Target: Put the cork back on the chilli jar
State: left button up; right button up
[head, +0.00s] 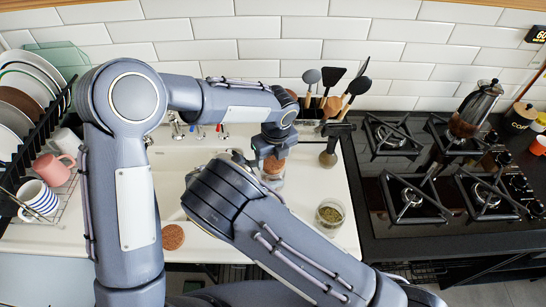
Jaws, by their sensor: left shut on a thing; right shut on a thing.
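My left arm reaches in over the sink, and its gripper (272,153) points down, shut on a brown cork (273,165). Directly beneath is a clear glass jar (274,182), which I take for the chilli jar; its contents are hard to make out. The cork is at the jar's mouth; I cannot tell whether it is seated. My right arm comes up from the bottom right. Its wrist hides most of its gripper (243,157), which is shut at the jar's left side; the contact itself is hidden.
A glass jar of green herbs (330,213) stands on the counter to the right. A round cork disc (173,237) lies to the left. A dish rack (40,150) with mugs is far left. Utensils (333,92) stand behind; the gas hob (440,170) is right.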

pick_arm(q)
jog(key=shift+f, duration=0.25)
jog(key=o, duration=1)
jog(key=shift+o, duration=0.2)
jog(key=shift+r, duration=0.1)
notch_tip(320, 180, up, 12)
jog(key=s, duration=0.1)
jog(key=shift+s+d, duration=0.25)
jog(key=shift+d, duration=0.05)
pick_arm(e)
jog(key=o, duration=1.5)
jog(key=shift+c, duration=0.2)
jog(key=shift+a, duration=0.1)
